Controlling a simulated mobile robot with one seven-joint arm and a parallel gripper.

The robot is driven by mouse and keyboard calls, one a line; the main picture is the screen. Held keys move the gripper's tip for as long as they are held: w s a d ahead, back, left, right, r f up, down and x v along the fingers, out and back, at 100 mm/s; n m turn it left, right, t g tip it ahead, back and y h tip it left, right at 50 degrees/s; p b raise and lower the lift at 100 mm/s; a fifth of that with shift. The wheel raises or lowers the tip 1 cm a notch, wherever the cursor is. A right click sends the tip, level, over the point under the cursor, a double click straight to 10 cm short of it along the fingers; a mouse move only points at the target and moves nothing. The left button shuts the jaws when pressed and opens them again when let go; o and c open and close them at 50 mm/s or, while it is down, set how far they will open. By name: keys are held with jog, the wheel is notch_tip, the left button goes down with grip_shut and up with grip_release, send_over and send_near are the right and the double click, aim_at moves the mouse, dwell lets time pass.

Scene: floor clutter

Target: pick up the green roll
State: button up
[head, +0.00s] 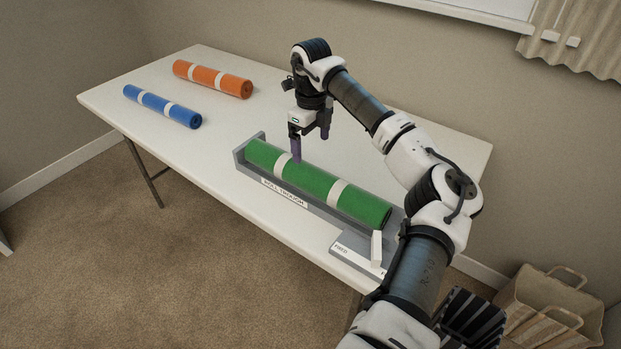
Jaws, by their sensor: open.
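The green roll (313,182) has two white bands and lies lengthwise in a grey trough (240,155) on the white table. The trough has a label on its front that seems to read "ROLL TROUGH". My gripper (304,150) points down just above and behind the roll, nearer its left end. Its jaws are open with nothing seen between them. One finger shows close to the roll's upper edge; I cannot tell whether it touches. My arm reaches in from the lower right.
An orange roll (212,79) and a blue roll (161,106) lie on the table (180,155) at the far left. A small grey piece with a white upright part (376,249) stands by the trough's right end. A paper bag (547,305) is on the floor at right.

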send_over(312, 170)
notch_tip(312, 170, down, 4)
jog(key=shift+a+f+p, duration=0.1)
jog(key=shift+f+p, duration=0.15)
jog(key=shift+p, duration=0.15)
jog(key=shift+f+p, duration=1.1)
jog(key=shift+f, duration=1.55)
jog(key=shift+c, duration=0.4)
jog(key=c, duration=1.2)
jog(key=shift+r, duration=0.1)
